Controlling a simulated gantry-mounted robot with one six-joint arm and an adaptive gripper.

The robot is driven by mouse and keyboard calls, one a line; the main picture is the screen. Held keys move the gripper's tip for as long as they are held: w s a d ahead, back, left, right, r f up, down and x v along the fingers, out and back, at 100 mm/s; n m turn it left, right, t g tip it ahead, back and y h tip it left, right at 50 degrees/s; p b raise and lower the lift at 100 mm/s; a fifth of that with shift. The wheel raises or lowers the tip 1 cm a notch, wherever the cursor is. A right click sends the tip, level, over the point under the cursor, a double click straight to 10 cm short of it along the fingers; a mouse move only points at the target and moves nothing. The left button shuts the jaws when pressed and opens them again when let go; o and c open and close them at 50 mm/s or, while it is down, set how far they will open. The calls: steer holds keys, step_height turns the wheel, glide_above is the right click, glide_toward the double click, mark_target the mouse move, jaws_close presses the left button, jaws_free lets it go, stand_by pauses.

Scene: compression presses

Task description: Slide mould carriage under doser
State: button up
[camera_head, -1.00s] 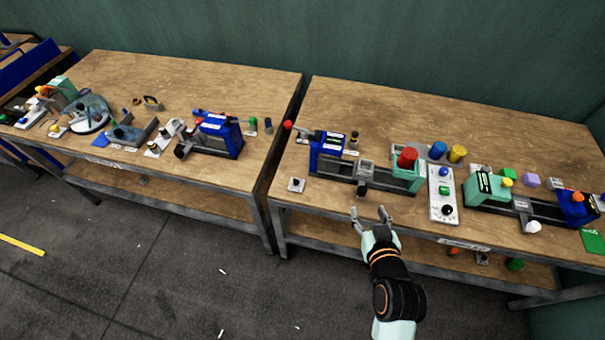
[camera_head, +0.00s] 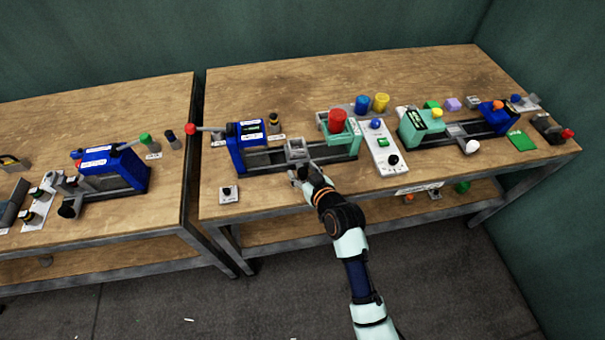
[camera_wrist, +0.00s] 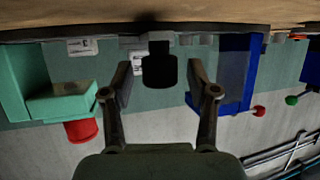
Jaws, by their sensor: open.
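The mould carriage (camera_head: 297,148) is a grey square block on a dark rail, between a blue press (camera_head: 246,146) on the left and a teal frame with a red cylinder (camera_head: 338,121), which looks like the doser, on the right. My gripper (camera_head: 303,174) is at the front of the carriage. In the upside-down wrist view the carriage's black knob (camera_wrist: 160,72) shows between my open fingers (camera_wrist: 160,84), with gaps on both sides. The teal unit (camera_wrist: 62,101) is at left there and the blue press (camera_wrist: 236,75) at right. In the head view my gripper mostly hides the knob.
A white control panel (camera_head: 385,153) with blue, green and black buttons stands right of the teal unit. A second teal-and-blue rail station (camera_head: 455,131) is farther right. A small white plate with a black knob (camera_head: 228,194) lies at the table's front left.

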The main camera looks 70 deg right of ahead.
steer(key=shift+c, duration=0.2)
steer(key=shift+w, duration=0.1)
jaws_close()
steer(key=shift+d, duration=0.1)
